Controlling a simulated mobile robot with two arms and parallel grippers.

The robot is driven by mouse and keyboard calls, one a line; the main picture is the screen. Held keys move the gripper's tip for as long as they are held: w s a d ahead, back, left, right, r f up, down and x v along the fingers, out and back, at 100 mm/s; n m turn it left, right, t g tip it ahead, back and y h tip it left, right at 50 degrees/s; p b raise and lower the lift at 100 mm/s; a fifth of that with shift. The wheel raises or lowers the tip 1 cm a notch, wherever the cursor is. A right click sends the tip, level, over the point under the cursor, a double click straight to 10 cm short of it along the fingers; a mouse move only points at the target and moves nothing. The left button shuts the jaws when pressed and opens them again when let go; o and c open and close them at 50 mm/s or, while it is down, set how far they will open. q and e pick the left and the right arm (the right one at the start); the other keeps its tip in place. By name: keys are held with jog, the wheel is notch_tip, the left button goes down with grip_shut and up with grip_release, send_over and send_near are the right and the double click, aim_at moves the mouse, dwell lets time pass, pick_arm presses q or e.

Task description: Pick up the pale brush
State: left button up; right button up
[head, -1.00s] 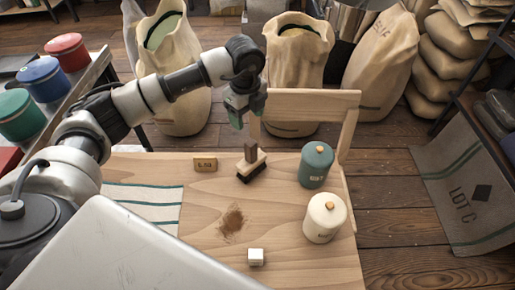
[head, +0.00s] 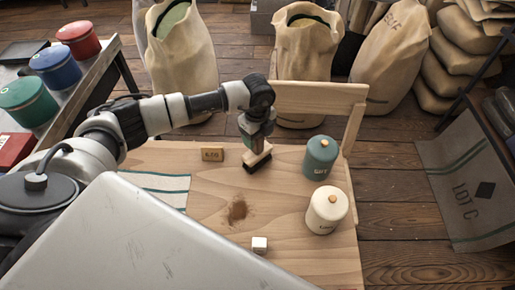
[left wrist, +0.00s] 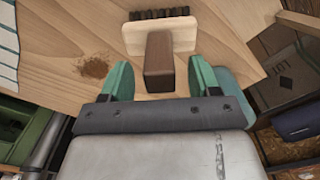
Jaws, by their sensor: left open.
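The pale brush (head: 258,160) rests on the wooden table with its dark bristles down. It has a pale block and a dark brown handle, which shows best in the left wrist view (left wrist: 159,58). My left gripper (head: 252,140) is at the brush from above. In the left wrist view its two green fingers (left wrist: 160,80) are open, one on each side of the dark handle, with gaps to it. In the head view the gripper hides most of the handle. My right gripper is not in view.
A teal canister (head: 320,158) and a cream canister (head: 326,212) stand right of the brush. A chair-like wooden back (head: 318,98) rises behind.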

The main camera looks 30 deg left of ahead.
pick_arm(q)
jog(key=shift+c, duration=0.2)
grip_shut()
